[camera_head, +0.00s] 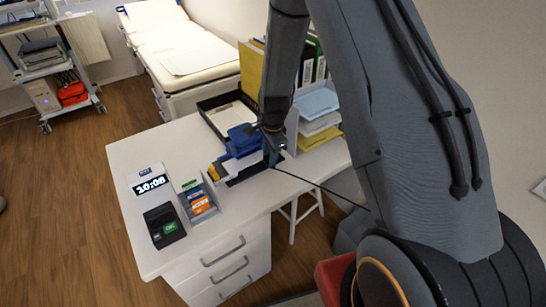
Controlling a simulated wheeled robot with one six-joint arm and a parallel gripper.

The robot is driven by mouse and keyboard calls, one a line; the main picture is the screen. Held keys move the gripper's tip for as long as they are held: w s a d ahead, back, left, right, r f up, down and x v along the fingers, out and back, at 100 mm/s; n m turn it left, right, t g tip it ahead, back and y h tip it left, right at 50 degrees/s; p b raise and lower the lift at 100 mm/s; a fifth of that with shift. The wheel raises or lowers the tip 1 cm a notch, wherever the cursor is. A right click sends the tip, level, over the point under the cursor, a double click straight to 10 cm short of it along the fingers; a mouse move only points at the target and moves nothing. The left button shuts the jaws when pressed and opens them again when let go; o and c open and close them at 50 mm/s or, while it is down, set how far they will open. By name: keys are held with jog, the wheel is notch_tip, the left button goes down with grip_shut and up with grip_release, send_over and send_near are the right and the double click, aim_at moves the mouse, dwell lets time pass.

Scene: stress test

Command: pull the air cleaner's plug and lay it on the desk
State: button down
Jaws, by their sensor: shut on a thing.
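My gripper (271,157) is over the right part of the white desk (130,215), pointing down. It is shut. A thin black cord (318,187) runs from the fingertips down to the right and goes behind my arm. The plug at the cord's end is between the fingers and mostly hidden. I cannot tell whether it touches the desk or anything beneath it. The air cleaner cannot be made out; my arm covers much of the right side.
Close left of the gripper is a blue item (240,138) over a dark flat one. A grey organizer (208,209), black card terminal (164,226) and clock (151,185) stand on the left. A black tray (210,106) and file holders (318,112) are behind. The desk's front middle is bare.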

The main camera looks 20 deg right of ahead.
jog(key=shift+n+g, duration=0.8)
jog(key=shift+s+d+f+b, duration=0.15)
jog(key=shift+s+f+b, duration=0.3)
jog(key=shift+f, duration=0.85)
jog(key=shift+s+d+f+b, duration=0.15)
jog(key=shift+s+f+b, duration=0.15)
jog(key=shift+s+f, duration=0.65)
jog(key=shift+s+d+f+b, duration=0.15)
jog(key=shift+s+f+b, duration=0.15)
jog(key=shift+f, duration=1.3)
jog(key=c, duration=1.2)
grip_release()
jog(key=s+r+n+b, duration=0.3)
jog(key=r, duration=0.5)
jog(key=s+r+n+b, duration=0.3)
jog(key=s+r+n, duration=0.1)
jog(key=r, duration=0.3)
jog(key=s+r+n, duration=0.1)
jog(key=s+n, duration=0.1)
jog(key=s, duration=0.1)
jog(key=s+r+n+t+b, duration=0.1)
jog(key=s+n, duration=0.2)
jog(key=s+r+n+b, duration=0.1)
jog(key=s+r+n, duration=0.1)
jog(key=s, duration=0.2)
jog(key=shift+s+r, duration=0.1)
